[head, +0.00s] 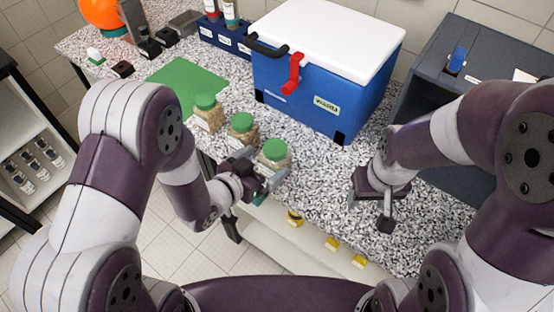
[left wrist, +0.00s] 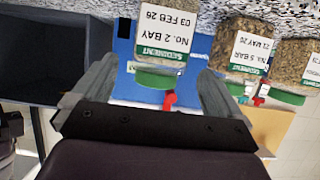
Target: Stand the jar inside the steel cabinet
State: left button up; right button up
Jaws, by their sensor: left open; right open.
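Several sediment jars with green lids stand in a row on the speckled counter. The nearest jar (head: 275,154) is upright. In the left wrist view, which is upside down, this jar (left wrist: 168,38) has a label reading No. 2 BAY. My left gripper (head: 258,182) is open at its near side. In the wrist view its fingers show on either side of the lid, without visible grip; how deep the jar sits between them I cannot tell. The dark grey cabinet (head: 428,72) stands at right, partly hidden by my right arm. My right gripper (head: 384,210) is open and empty over the counter.
A blue cool box (head: 310,98) with a white lid stands behind the jars. Two other jars (head: 242,127) (head: 208,112) stand close by on the left. A green mat (head: 188,82) lies further left. Counter between the nearest jar and my right gripper is clear.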

aim_at(276, 153)
pick_arm(q)
jog(key=x, duration=0.3)
jog(key=p+x, duration=0.1)
jog(key=x, duration=0.1)
jog(key=shift+w+d+r, duration=0.2)
jog(key=shift+w+d, duration=0.1)
jog(key=shift+s+a+r, duration=0.1)
jog(key=shift+s+a, duration=0.05)
jog(key=c, duration=1.5)
jog(key=shift+r, duration=0.1)
